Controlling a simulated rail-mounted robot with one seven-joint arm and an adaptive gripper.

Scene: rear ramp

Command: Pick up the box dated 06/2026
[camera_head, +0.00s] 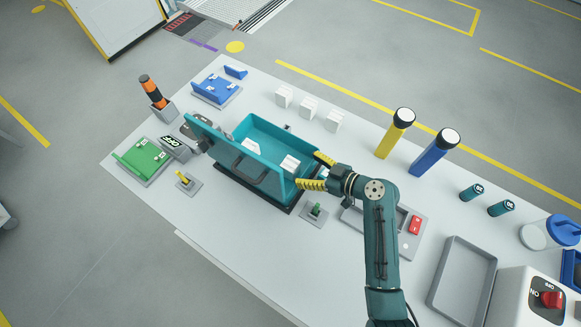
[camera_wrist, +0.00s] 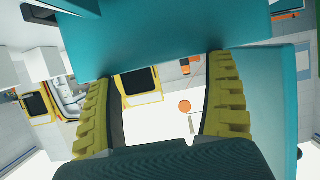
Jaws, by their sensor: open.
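Three small white boxes stand in a row on the table: left box (camera_head: 284,96), middle box (camera_head: 308,107) and right box (camera_head: 332,120). Two more white boxes sit inside the open teal container, a left one (camera_head: 251,147) and a right one (camera_head: 290,163). No date can be read on any of them. My gripper (camera_head: 309,170) is open at the right end of the teal container (camera_head: 272,129), its yellow fingers beside the container's right wall. In the wrist view, teal surfaces lie close beyond the open fingers (camera_wrist: 160,66), and no white box can be made out.
Yellow flashlight (camera_head: 394,136) and blue flashlight (camera_head: 435,152) stand right of the boxes. A grey tray (camera_head: 462,281) and a box with a red switch (camera_head: 547,299) are at right. Small toggle switches flank the container.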

